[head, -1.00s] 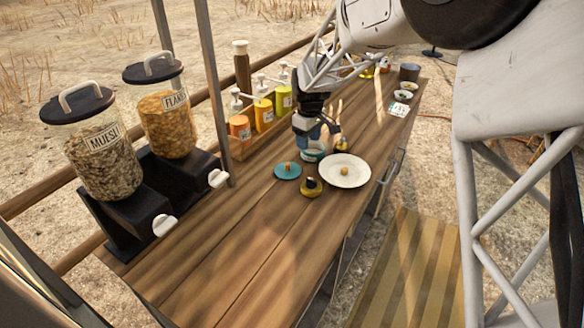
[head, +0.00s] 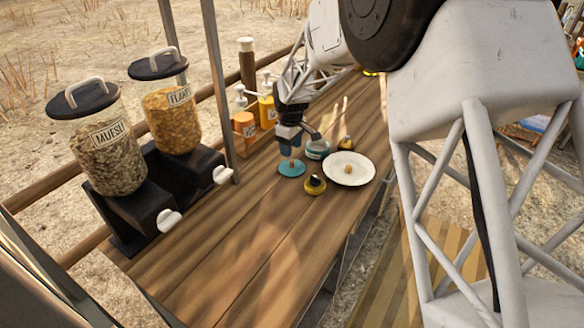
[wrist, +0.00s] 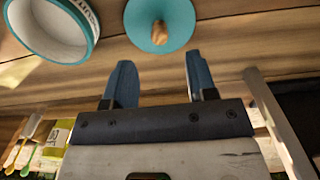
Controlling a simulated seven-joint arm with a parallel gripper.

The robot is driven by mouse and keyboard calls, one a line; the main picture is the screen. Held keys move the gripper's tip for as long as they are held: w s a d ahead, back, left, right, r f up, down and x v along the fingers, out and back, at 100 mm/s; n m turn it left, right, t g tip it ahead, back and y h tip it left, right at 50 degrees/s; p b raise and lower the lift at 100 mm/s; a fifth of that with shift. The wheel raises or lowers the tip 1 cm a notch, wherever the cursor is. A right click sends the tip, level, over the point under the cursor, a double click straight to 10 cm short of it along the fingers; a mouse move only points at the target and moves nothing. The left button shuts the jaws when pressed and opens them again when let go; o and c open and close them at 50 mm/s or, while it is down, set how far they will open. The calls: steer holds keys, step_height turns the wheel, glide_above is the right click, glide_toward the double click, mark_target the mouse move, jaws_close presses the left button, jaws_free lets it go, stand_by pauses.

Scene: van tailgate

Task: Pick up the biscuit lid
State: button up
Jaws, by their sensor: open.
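The biscuit lid is a flat teal disc with a tan knob (head: 291,169), lying on the wooden counter left of a white plate. In the wrist view the lid (wrist: 172,38) sits just beyond my fingertips, its knob roughly in line with the gap between them. My gripper (wrist: 159,64) is open and empty, with blue fingers apart. In the head view my gripper (head: 288,150) is low over the counter, right by the lid and partly hiding its far side. An open white jar with teal bands (head: 317,149) stands close behind; it also shows in the wrist view (wrist: 45,48).
The white plate (head: 359,179) carries a small tan item. Small dark-topped yellow pots (head: 315,185) stand near it. The muesli (head: 107,155) and flakes (head: 171,120) dispensers stand at left, and pump bottles (head: 265,108) stand in a rack behind. The front counter is clear.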

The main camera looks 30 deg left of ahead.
mark_target(292, 161)
steer(key=shift+f, duration=0.55)
steer(key=shift+d+f, duration=0.2)
steer(key=shift+f, duration=2.45)
jaws_close()
steer(key=shift+r, duration=0.1)
steer(key=shift+r, duration=4.95)
